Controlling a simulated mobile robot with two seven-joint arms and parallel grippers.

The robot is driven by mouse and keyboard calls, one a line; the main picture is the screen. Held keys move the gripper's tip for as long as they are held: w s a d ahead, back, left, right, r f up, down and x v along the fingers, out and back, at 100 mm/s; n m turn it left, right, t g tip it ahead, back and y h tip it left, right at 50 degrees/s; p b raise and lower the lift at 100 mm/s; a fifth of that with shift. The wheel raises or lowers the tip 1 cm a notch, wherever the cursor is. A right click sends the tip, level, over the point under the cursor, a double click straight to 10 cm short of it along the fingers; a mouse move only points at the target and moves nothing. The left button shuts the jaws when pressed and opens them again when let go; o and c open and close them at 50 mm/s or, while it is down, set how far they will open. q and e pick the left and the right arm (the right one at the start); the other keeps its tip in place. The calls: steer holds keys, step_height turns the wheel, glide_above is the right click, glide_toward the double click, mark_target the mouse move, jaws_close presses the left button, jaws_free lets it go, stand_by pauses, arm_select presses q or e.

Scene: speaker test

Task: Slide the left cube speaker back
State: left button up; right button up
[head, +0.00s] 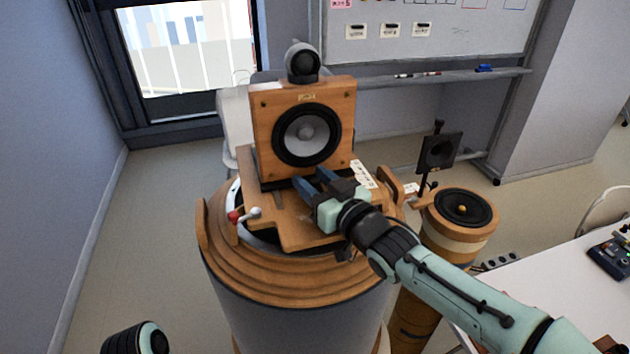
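The cube speaker (263,116), a wooden box with a black-ringed grey cone, stands upright on a wooden board (292,235) on top of a round pedestal. I cannot tell whether the fingertips touch the box. Of my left arm only a small part shows at the bottom left; its gripper is out of view.
The round wooden pedestal (300,290) carries a red-tipped lever (236,216) at its left. A second round speaker stand (466,207) and a small black panel on a post (438,152) are at the right. A white table (560,285) is at the lower right.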

steer(key=v, duration=1.3)
steer(key=shift+s+d, duration=0.15)
